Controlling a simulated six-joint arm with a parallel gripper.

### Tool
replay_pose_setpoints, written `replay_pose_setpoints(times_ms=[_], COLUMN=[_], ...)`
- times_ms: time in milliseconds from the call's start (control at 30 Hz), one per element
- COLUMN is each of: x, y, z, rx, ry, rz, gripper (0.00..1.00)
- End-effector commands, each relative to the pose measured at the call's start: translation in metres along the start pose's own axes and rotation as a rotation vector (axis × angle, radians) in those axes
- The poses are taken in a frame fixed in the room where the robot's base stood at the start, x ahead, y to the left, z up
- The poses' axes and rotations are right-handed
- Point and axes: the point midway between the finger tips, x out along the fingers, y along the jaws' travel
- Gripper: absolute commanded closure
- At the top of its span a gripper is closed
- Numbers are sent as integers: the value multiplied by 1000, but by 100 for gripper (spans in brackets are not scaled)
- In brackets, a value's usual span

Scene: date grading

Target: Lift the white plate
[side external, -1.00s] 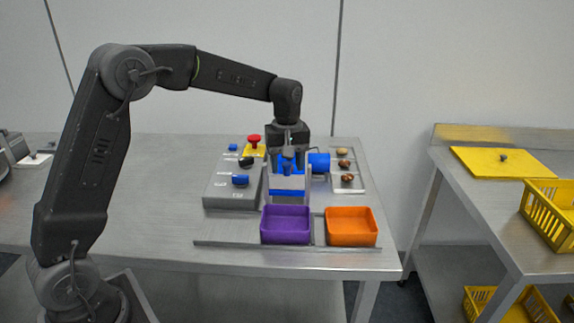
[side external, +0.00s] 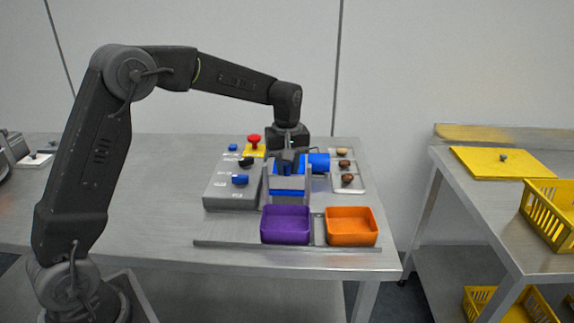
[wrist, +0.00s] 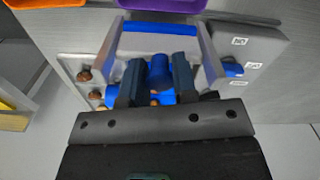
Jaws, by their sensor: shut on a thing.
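The white plate (side external: 290,182) shows as a pale strip between the grey side walls of a fixture, with a blue panel (side external: 288,193) below it in the side view. In the wrist view the pale plate (wrist: 145,42) spans between the two walls, just beyond my fingertips. My gripper (side external: 288,160) is over the fixture and points down.
A blue cylinder (side external: 319,162) lies right of the fixture, near a tray (side external: 360,188) with several dates. A grey control box (side external: 222,190) with a red button (side external: 254,140) stands left. Purple (side external: 286,236) and orange (side external: 351,239) bins stand in front.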

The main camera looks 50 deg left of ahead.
Motion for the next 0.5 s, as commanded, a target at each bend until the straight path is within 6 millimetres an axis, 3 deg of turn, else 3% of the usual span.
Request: replay_pose_setpoints(times_ms=[167, 500], x=[-2, -48], y=[0, 0], z=[0, 0], rx=[0, 0], ry=[1, 2], rz=[1, 3], gripper=[100, 100])
